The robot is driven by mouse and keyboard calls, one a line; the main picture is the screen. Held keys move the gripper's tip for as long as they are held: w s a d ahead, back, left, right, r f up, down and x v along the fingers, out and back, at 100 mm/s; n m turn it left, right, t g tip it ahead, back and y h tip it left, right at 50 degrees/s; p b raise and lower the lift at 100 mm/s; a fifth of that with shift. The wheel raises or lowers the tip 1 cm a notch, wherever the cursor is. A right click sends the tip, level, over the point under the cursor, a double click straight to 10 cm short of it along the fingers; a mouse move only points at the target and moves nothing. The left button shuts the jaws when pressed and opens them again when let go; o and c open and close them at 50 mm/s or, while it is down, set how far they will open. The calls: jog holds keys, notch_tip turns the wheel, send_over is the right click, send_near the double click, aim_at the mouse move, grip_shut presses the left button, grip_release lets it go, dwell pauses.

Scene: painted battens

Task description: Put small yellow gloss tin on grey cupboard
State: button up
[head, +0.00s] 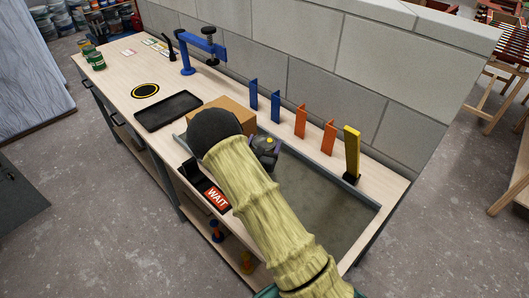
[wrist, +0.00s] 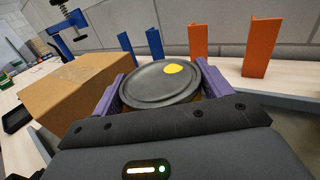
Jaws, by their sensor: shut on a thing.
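My gripper (wrist: 160,92) has purple fingers shut on the sides of a round tin (wrist: 150,85). Its dark lid faces up and carries a yellow dab; most of its side is hidden. In the head view my gripper (head: 266,148) is over the grey sunken part of the bench (head: 335,195), largely hidden by my arm; the tin's lid shows only as a small dark patch with a yellow spot. I cannot tell for sure which thing is the grey cupboard; a pale grey panel (head: 35,70) stands at the far left.
A cardboard box (head: 230,108) stands close to the gripper's left. Blue and orange uprights (head: 300,121) and a yellow one (head: 351,152) line the wall side. A black tray (head: 168,111), yellow-ringed disc (head: 145,91), blue clamp (head: 203,47) and green tins (head: 96,61) are farther along. A WAIT sign (head: 216,197) is in front.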

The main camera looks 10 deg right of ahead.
jog(key=shift+f+p, duration=0.4)
jog(key=shift+f, duration=1.6)
jog(key=shift+f, duration=0.1)
jog(key=o, duration=1.5)
jog(key=shift+f, duration=0.1)
jog(key=shift+s, duration=0.1)
jog(key=b+v, duration=0.3)
jog(key=v, duration=0.9)
